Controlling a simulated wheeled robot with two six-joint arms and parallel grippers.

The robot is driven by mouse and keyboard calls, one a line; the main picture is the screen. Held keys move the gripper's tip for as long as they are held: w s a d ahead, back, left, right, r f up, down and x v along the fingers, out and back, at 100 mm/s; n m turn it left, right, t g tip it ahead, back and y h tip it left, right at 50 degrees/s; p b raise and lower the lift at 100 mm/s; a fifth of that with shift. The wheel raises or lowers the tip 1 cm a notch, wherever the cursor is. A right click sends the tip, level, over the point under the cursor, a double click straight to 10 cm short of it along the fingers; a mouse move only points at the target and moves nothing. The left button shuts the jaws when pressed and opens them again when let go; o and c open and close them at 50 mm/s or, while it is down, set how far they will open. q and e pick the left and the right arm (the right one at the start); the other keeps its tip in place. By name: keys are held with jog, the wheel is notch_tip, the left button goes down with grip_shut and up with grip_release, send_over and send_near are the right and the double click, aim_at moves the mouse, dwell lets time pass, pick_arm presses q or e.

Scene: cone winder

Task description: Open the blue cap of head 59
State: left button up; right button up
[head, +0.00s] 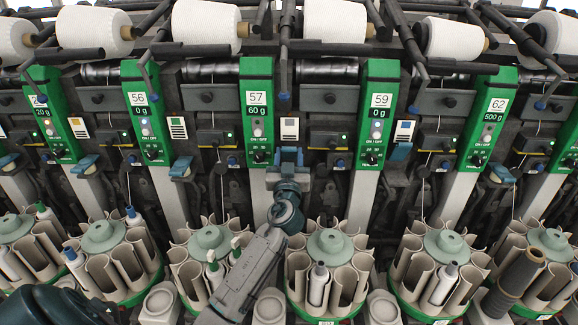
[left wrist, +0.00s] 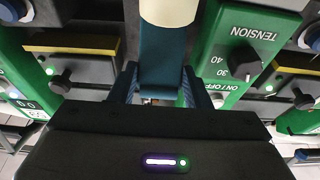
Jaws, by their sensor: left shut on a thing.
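Head 59's green panel (head: 380,110) stands right of centre, with a blue cap (head: 400,152) low on its right side, clear of any gripper. My left gripper (head: 289,160) is at the blue cap between the panels of heads 57 and 59, and mostly covers it in the head view. In the left wrist view that blue cap (left wrist: 163,72) lies between the two fingers, and the gripper (left wrist: 160,90) is shut on it. Which head this cap belongs to I cannot tell for sure. My right gripper is not in view.
Green panels 57 (head: 257,110) and 62 (head: 490,115) flank the 59 panel. Below stand round bobbin magazines (head: 328,268) in a row, close under my left arm. White yarn packages (head: 335,20) and dark bars run along the top.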

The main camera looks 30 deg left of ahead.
pick_arm(q)
jog(key=shift+r, duration=0.2)
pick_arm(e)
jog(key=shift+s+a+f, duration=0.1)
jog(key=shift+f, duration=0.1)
pick_arm(q)
jog(key=o, duration=1.5)
jog(key=shift+s+d, duration=0.1)
jog(key=shift+c, duration=0.2)
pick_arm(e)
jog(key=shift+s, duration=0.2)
pick_arm(q)
jog(key=shift+f, duration=0.15)
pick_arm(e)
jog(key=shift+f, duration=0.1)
pick_arm(q)
jog(key=shift+s+d+f, duration=0.15)
jog(key=shift+s, duration=0.1)
jog(key=b+v, duration=0.4)
jog(key=v, duration=0.6)
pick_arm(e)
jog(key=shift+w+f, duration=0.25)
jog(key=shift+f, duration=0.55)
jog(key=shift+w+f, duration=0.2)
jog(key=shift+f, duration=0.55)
